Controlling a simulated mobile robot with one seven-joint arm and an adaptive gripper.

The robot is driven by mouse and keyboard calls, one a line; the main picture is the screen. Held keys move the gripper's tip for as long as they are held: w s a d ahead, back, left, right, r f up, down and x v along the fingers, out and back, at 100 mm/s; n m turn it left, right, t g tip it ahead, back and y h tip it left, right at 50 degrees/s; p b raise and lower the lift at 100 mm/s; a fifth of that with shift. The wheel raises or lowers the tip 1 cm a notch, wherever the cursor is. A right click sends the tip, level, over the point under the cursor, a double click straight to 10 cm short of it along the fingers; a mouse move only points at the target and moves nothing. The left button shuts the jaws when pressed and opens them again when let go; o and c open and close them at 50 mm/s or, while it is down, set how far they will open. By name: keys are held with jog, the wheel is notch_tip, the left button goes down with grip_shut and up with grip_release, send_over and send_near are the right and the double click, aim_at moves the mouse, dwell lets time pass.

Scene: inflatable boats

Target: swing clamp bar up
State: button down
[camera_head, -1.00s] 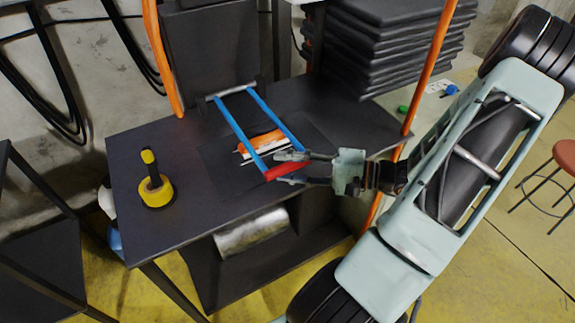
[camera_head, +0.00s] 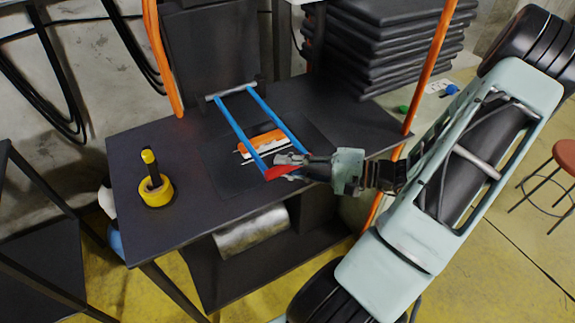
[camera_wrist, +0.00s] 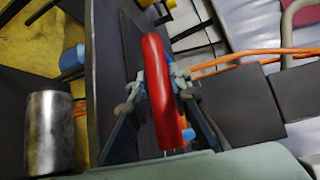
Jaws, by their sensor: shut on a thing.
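The clamp bar is a blue U-shaped frame (camera_head: 237,127) hinged at a grey rod on the back of the dark table. It reaches forward, low over the table, and ends in a red grip (camera_head: 275,173). My gripper (camera_head: 283,168) is shut on the red grip near the table's front edge. In the wrist view the red grip (camera_wrist: 160,92) lies between my two fingers. An orange and white piece (camera_head: 262,142) lies on a dark mat between the blue side arms. My fingers hide part of the red grip.
A yellow roll with a yellow-topped black tool (camera_head: 156,190) stands at the table's left. A dark upright panel (camera_head: 212,55) stands behind the hinge. Stacked dark slabs (camera_head: 380,50) and an orange post (camera_head: 430,75) are at the right. A metal cylinder (camera_head: 250,231) lies below the tabletop.

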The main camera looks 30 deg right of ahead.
jog(key=w+r+p, duration=0.3)
jog(key=r+p, duration=0.1)
jog(key=r, duration=0.4)
jog(key=w+r+m+g+p, duration=0.1)
jog(key=w+r+p, duration=0.1)
jog(key=r+p, duration=0.3)
jog(key=w+r+h+p, duration=0.1)
jog(key=w+r+p, duration=0.2)
jog(key=r, duration=0.8)
jog(key=shift+w+a+g+p, duration=0.15)
jog(key=shift+w+g+p, duration=0.2)
jog(key=shift+p, duration=0.6)
jog(key=c, duration=2)
grip_release()
jog(key=shift+r, duration=0.1)
jog(key=shift+c, duration=0.2)
jog(key=shift+o, duration=1.4)
